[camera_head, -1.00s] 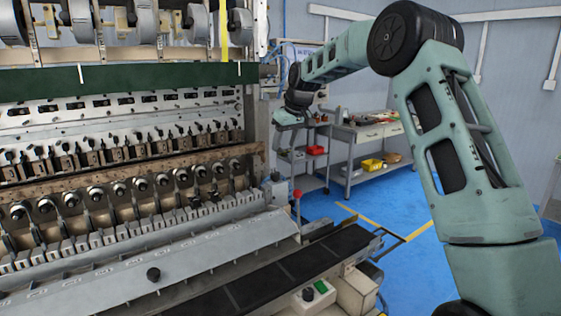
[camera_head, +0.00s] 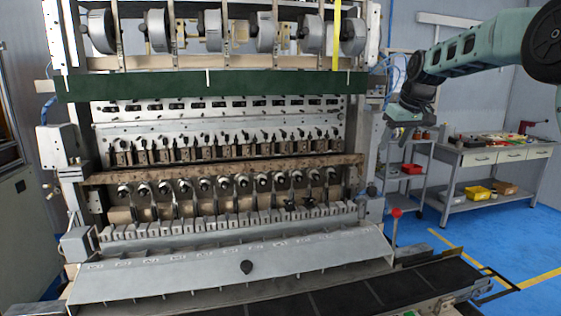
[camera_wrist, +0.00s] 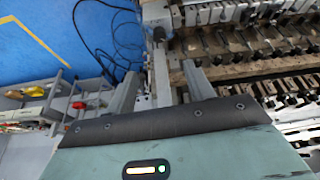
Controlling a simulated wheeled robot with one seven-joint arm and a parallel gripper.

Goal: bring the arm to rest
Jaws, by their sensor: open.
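My gripper (camera_head: 405,125) hangs at the end of my green arm, right of the coil winder (camera_head: 225,268) in the head view. Its fingers are small and hard to make out there. In the wrist view my gripper (camera_wrist: 160,88) shows two grey fingers spread apart with nothing between them. The winder's right-hand end (camera_wrist: 155,14) lies beyond the fingers, with its rows of spindles to the right. My arm is raised and bent, and its upper part runs out of the head view at the right edge.
A grey workbench (camera_head: 490,158) with drawers, tools and a yellow bin (camera_head: 477,193) stands at the back right. A shelf cart (camera_head: 411,192) with a red bin is beside it. Cables (camera_wrist: 115,40) lie on the blue floor. Open floor (camera_head: 530,245) shows at the right.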

